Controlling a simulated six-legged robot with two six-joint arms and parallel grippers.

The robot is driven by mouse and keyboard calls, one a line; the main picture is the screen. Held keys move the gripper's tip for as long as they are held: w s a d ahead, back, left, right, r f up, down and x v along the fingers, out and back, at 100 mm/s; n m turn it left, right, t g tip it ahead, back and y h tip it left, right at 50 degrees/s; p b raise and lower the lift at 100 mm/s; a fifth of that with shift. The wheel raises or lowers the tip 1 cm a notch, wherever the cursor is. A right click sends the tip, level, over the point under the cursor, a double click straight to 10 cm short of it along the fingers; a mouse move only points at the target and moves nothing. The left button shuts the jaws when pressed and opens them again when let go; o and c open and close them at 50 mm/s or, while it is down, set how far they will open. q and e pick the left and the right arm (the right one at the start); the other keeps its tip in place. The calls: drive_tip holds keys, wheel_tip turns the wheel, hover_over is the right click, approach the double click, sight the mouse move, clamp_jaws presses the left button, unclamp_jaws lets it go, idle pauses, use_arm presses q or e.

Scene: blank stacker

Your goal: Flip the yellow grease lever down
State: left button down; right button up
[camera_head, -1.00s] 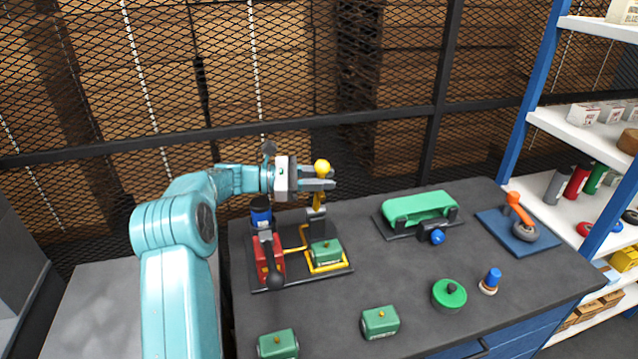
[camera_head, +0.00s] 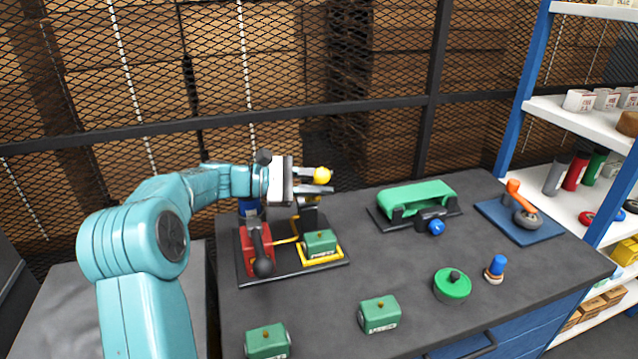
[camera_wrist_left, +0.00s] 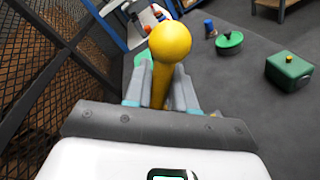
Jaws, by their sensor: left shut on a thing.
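The yellow grease lever has a round yellow knob (camera_head: 322,175) on a yellow shaft and rises from a dark post on the black base plate (camera_head: 318,264). My left gripper (camera_head: 318,182) reaches it from the left, its fingers around the lever just under the knob. In the left wrist view the yellow knob (camera_wrist_left: 170,41) stands above the fingers, and the yellow shaft (camera_wrist_left: 161,84) runs down between them. The left gripper is shut on the lever. The lever's lower end is partly hidden behind the fingers. My right gripper is not in view.
On the plate are a red unit with a black-knobbed handle (camera_head: 259,250) and a green block (camera_head: 320,243) in a yellow frame. A mesh fence (camera_head: 400,60) is behind.

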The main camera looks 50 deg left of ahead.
use_arm(q)
drive_tip(key=c, duration=1.2)
unclamp_jaws()
drive_tip(key=shift+c, duration=0.2)
drive_tip(key=shift+o, duration=0.8)
drive_tip(key=shift+s+r, duration=0.1)
drive_tip(key=shift+s, duration=0.1)
drive_tip(key=shift+w, duration=0.1)
drive_tip(key=v, duration=1.6)
drive_tip(key=shift+s, duration=0.25)
drive_tip(key=shift+o, duration=0.2)
